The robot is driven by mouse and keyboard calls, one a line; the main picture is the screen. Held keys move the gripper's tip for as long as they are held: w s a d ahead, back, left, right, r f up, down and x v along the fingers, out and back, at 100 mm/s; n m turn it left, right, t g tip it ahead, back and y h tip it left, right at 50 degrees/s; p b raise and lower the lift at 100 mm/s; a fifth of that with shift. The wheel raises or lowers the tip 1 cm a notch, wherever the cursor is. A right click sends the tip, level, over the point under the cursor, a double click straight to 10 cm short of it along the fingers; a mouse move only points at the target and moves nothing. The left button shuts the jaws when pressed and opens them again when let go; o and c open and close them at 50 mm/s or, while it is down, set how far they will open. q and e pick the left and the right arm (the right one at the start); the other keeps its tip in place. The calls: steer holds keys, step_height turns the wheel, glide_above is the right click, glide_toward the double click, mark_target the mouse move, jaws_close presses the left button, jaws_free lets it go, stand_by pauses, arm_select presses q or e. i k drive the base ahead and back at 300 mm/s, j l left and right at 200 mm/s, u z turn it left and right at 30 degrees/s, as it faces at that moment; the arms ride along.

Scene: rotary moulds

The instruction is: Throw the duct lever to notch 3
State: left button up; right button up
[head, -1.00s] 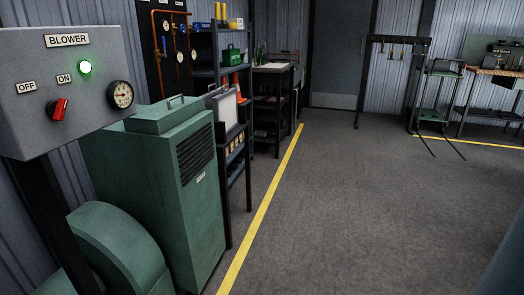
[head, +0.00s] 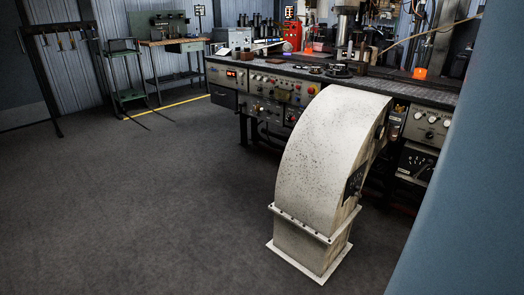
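A large off-white, speckled curved duct (head: 325,150) stands on the floor right of centre in the head view. It bends up and back toward the workbench, with a flanged foot at its lower end. A small dark plate (head: 354,183) with pale marks sits on its right side, seen at a steep angle. I cannot make out a lever or its notch there. Neither of my grippers is in view.
A long workbench (head: 262,68) with control panels, dials and tools runs behind the duct. A green stand (head: 126,65) and a wooden-topped bench (head: 172,41) stand at the back left. The grey floor (head: 140,210) left of the duct is clear. The right edge of the view is blocked.

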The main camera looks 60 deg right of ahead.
mark_target(357, 188)
steer(key=z, duration=2.5)
